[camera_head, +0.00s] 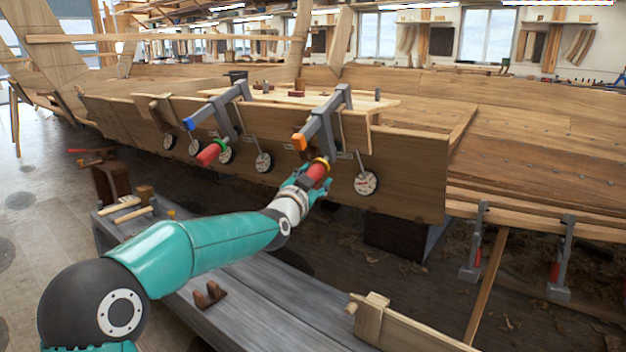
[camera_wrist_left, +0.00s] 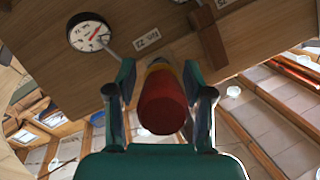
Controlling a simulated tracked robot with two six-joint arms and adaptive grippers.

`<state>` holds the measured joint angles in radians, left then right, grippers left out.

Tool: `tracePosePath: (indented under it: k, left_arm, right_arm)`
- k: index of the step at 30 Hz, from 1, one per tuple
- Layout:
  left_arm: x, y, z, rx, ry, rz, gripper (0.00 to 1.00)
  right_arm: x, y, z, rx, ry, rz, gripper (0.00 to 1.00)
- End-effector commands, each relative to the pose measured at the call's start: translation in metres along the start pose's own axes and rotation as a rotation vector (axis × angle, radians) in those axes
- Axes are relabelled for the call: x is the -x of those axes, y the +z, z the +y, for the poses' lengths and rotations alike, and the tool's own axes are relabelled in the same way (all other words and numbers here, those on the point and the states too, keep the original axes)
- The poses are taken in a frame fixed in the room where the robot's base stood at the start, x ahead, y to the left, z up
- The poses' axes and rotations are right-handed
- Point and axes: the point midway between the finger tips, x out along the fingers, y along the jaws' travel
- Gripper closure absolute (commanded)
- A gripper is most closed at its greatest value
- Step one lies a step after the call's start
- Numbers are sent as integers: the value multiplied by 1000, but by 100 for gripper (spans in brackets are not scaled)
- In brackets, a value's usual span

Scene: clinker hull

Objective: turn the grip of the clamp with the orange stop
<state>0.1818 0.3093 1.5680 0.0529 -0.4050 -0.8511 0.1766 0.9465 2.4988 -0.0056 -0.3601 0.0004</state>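The clamp with the orange stop (camera_head: 299,142) is on the hull plank, right of the clamp with the blue stop. Its grip (camera_head: 318,169) is red with a yellow ring and points down and out from the plank. My left gripper (camera_head: 307,181) is at this grip. In the left wrist view the red grip (camera_wrist_left: 162,104) lies between my two fingers (camera_wrist_left: 160,80), its round end facing the camera. The fingers flank it closely; I cannot tell whether they press on it. My right gripper is not in view.
The blue-stop clamp (camera_head: 189,124) has a red and green grip (camera_head: 212,152). Several dials sit along the plank, one (camera_head: 366,183) just right of my gripper; a dial (camera_wrist_left: 88,32) also shows in the left wrist view. A grey bench (camera_head: 270,305) lies below my arm.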

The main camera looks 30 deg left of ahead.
Motion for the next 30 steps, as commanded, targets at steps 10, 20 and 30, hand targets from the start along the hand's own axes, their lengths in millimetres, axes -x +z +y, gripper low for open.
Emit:
tracePosePath:
  k: [10, 20, 30]
  left_arm:
    - [1, 0, -1, 1, -2, 1, 36]
    - [31, -1, -2, 1, -2, 1, 36]
    - [95, 0, 0, 1, -1, 1, 36]
  right_arm:
    - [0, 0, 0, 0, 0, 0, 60]
    - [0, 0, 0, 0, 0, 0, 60]
    - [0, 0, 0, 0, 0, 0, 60]
